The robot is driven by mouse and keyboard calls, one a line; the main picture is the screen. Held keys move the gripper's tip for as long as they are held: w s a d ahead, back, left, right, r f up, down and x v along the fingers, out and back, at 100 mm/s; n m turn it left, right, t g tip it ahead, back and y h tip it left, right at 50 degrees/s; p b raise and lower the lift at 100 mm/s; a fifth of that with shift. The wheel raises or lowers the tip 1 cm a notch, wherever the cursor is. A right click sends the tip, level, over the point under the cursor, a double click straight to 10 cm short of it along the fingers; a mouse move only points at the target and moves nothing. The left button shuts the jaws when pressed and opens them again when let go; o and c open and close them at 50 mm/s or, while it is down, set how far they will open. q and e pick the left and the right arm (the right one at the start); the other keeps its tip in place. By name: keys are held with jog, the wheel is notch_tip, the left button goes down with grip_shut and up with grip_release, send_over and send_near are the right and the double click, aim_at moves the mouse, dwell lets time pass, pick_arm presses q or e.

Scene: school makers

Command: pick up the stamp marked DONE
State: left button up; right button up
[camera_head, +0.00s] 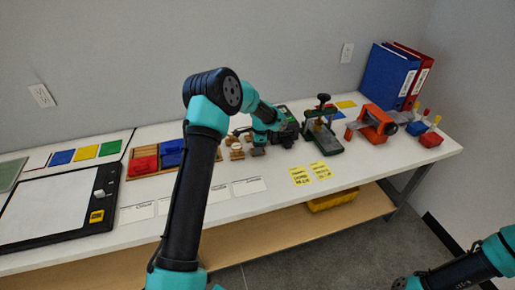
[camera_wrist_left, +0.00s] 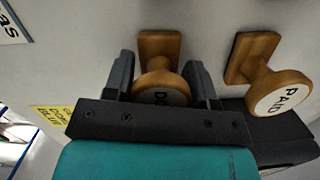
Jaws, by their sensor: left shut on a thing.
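The wooden stamp marked DONE (camera_wrist_left: 160,84) is between the two fingers of my left gripper (camera_wrist_left: 160,82) in the left wrist view. Its round label shows "DO", the rest hidden behind the gripper body. My left gripper is shut on this stamp; it also shows in the head view (camera_head: 259,146), low over the table. Another wooden stamp, marked PAID (camera_wrist_left: 262,75), stands just to the right in the wrist view, apart from the fingers. Wooden stamps (camera_head: 236,153) show small beside the gripper in the head view. My right gripper is out of view.
A green press (camera_head: 322,128) and an orange device (camera_head: 372,125) stand right of the stamps on the white table (camera_head: 400,158). White cards (camera_head: 249,186) and yellow notes (camera_head: 300,176) lie in front.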

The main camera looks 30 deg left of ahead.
pick_arm(q)
jog(key=shift+r, duration=0.5)
notch_tip(320, 180, up, 3)
jog(key=shift+f, duration=0.1)
jog(key=s+d, duration=0.2)
jog(key=s, duration=0.2)
jog(key=s+d, duration=0.3)
jog(key=s, duration=0.2)
jog(key=s+d+r, duration=0.1)
jog(key=s+d, duration=0.2)
jog(key=s, duration=0.1)
jog(key=shift+s+d+r, duration=0.1)
jog(key=shift+s+d, duration=0.1)
jog(key=shift+s, duration=0.15)
